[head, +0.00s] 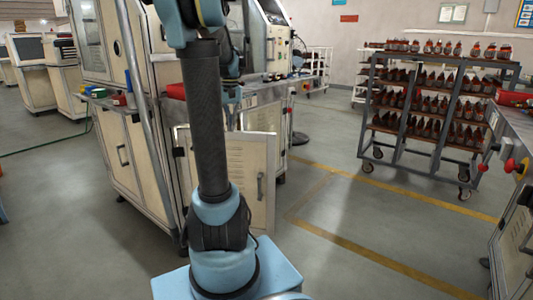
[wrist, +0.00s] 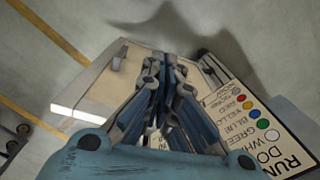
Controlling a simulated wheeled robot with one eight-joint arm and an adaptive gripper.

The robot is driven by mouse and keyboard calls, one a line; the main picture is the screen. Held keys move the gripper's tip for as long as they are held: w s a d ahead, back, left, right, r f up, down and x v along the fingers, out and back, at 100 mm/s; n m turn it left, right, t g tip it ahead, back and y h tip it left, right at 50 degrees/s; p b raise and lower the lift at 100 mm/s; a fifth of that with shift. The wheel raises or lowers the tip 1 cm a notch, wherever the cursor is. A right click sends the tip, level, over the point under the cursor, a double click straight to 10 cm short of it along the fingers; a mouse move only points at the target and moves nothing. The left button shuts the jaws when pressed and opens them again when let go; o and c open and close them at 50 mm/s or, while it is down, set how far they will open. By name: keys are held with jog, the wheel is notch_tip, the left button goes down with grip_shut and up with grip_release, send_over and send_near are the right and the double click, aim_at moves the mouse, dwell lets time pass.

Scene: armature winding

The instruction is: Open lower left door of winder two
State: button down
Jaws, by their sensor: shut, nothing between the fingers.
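A cream winder cabinet (head: 122,140) stands left of and behind my arm in the head view. A cream lower door with vents and a dark handle (head: 257,168) stands out at an angle from the cabinet; my arm covers part of it. In the wrist view, a pale panel (wrist: 97,80) with a small handle (wrist: 120,57), seemingly this door, lies left of my gripper (wrist: 165,62). My gripper's fingers are together and empty, pointing along the panel's right side. Whether they touch it, I cannot tell. The gripper is not clearly visible in the head view.
A label panel with coloured dots (wrist: 256,124) is close right of my gripper. A wheeled rack (head: 410,124) of wound parts stands at the back right. A bench (head: 515,225) is at the right edge. The floor (head: 345,205) between is clear, with yellow lines.

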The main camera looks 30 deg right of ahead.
aim_at(267, 150)
jog(key=shift+m+g+y, duration=0.4)
jog(key=shift+m+g, duration=0.1)
jog(key=w+d+f, duration=0.1)
jog(key=w+d, duration=0.2)
jog(key=d, duration=0.1)
jog(key=w+d, duration=0.2)
jog(key=d, duration=0.3)
jog(key=w+d+f, duration=0.1)
jog(key=w+d, duration=0.2)
jog(key=d, duration=0.2)
jog(key=shift+w+d+f, duration=0.15)
jog(key=shift+w+f, duration=0.2)
jog(key=w+d+f+g, duration=0.1)
jog(key=w+d+f, duration=0.25)
jog(key=d, duration=0.25)
jog(key=w+d+f, duration=0.2)
jog(key=d+f, duration=0.2)
jog(key=d, duration=0.2)
jog(key=shift+y, duration=0.4)
jog(key=shift+s+a+f, duration=0.7)
jog(key=shift+s+f, duration=0.15)
jog(key=shift+f, duration=0.85)
jog(key=shift+s+a+f, duration=0.65)
jog(key=shift+s+f, duration=0.15)
jog(key=shift+f, duration=0.85)
jog(key=shift+s+a+f, duration=0.7)
jog(key=shift+s+f, duration=0.15)
jog(key=shift+f, duration=0.85)
